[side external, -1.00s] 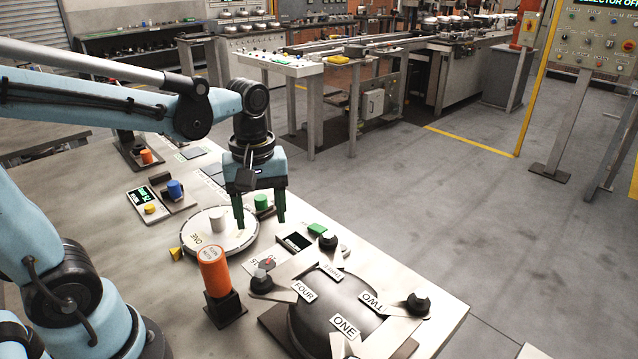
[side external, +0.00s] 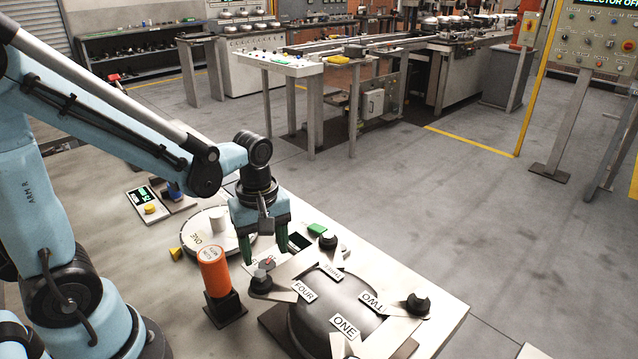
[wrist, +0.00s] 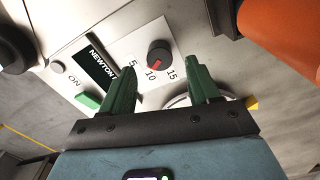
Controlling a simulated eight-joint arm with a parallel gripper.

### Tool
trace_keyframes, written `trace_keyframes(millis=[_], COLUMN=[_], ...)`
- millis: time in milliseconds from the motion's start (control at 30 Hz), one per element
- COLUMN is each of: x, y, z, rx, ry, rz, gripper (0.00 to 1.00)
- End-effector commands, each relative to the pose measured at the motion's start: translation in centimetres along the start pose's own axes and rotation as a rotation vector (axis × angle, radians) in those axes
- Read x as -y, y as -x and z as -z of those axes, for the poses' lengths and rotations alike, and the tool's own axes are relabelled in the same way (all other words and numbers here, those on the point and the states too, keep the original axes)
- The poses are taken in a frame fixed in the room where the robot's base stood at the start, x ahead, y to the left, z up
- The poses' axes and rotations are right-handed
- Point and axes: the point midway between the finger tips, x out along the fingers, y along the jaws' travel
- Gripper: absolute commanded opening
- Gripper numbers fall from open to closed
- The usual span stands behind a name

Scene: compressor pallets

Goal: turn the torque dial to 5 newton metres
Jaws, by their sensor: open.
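The torque dial is a dark round knob (wrist: 159,51) with a red pointer on a white plate (wrist: 178,48) marked 5, 10 and 15. In the wrist view the red pointer is towards the 10. A dark display (wrist: 97,65) reading "NEWTON", partly hidden, is beside the plate. My gripper (wrist: 159,66) is open, its green fingers spread on either side of the dial in the picture, with nothing between them. In the side view my gripper (side external: 265,255) is above the dial's plate, which the fingers partly hide. I cannot tell its exact height.
An orange cylinder (side external: 214,272) on a black stand is close by at the front. A dark dome (side external: 328,298) with labelled clamp arms and black knobs is to the right. A white round disc (side external: 205,246) is behind left. A green button (side external: 317,229) is beyond the display.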

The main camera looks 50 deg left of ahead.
Motion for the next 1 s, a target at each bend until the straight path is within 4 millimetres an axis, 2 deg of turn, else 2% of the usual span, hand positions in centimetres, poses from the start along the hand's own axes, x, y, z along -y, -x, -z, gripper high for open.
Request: trace_keyframes(millis=[200, 400, 833, 1000], x=[0.0, 0.0, 0.0, 0.0], y=[-2.4, -3.8, -4.2, -4.2], z=[0.0, 0.0, 0.0, 0.0], rx=[0.0, 0.0, 0.0, 0.0], ry=[0.0, -0.001, -0.001, -0.001], rz=[0.0, 0.0, 0.0, 0.0], gripper=[0.61, 0.61, 0.61, 0.35])
